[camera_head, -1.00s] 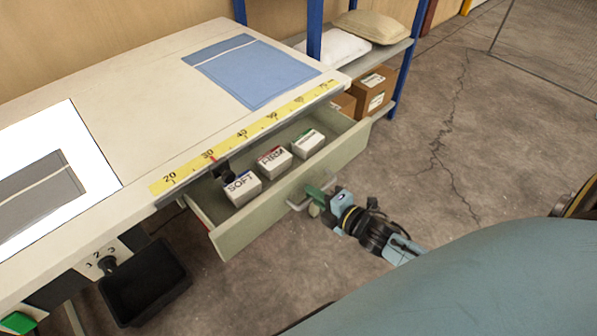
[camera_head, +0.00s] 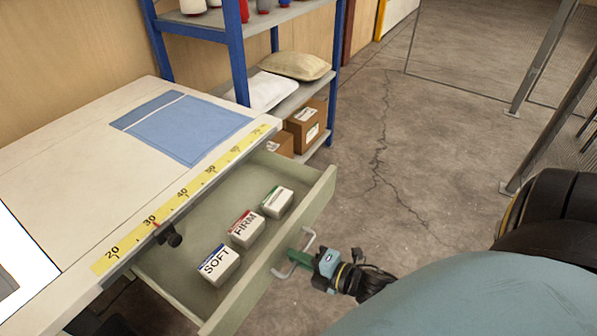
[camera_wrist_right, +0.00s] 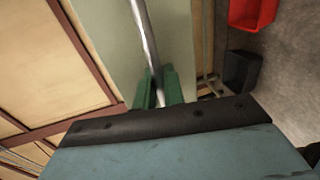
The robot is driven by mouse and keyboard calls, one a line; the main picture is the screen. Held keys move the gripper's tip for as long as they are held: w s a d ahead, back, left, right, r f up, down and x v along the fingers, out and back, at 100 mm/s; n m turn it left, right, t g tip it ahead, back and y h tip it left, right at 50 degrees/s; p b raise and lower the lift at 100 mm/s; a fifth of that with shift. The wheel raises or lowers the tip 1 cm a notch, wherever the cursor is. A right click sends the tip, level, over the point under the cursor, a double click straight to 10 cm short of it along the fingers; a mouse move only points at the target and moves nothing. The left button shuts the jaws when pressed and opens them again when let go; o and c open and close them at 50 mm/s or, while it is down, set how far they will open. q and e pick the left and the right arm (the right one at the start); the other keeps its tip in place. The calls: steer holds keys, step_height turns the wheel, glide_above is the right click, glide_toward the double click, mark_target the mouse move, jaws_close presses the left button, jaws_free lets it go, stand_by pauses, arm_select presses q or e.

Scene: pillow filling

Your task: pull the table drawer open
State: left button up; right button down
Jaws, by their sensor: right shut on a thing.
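The table drawer (camera_head: 297,236) is pulled well out from under the white table (camera_head: 60,150). Inside lie a box marked SOFT (camera_head: 219,264), a box marked FIRM (camera_head: 247,228) and a box with a green edge (camera_head: 278,202). My right gripper (camera_head: 297,257) is shut on the metal drawer handle (camera_head: 309,240) at the drawer's front. In the right wrist view the green fingers (camera_wrist_right: 159,90) close around the handle bar (camera_wrist_right: 146,40), with the pale drawer front (camera_wrist_right: 110,40) behind. My left gripper is out of view.
A yellow measuring tape (camera_head: 180,195) runs along the table edge, and a blue cloth piece (camera_head: 185,125) lies on top. A blue-posted shelf (camera_head: 237,50) holds pillows (camera_head: 295,65) and cardboard boxes (camera_head: 305,125). The floor (camera_head: 430,170) right of the drawer is clear.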

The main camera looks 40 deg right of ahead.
steer(key=c, duration=1.6)
jaws_free()
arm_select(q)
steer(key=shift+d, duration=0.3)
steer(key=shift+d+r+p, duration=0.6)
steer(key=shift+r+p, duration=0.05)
arm_select(e)
steer(key=v, duration=1.3)
steer(key=shift+s+d, duration=0.15)
steer(key=shift+s, duration=0.05)
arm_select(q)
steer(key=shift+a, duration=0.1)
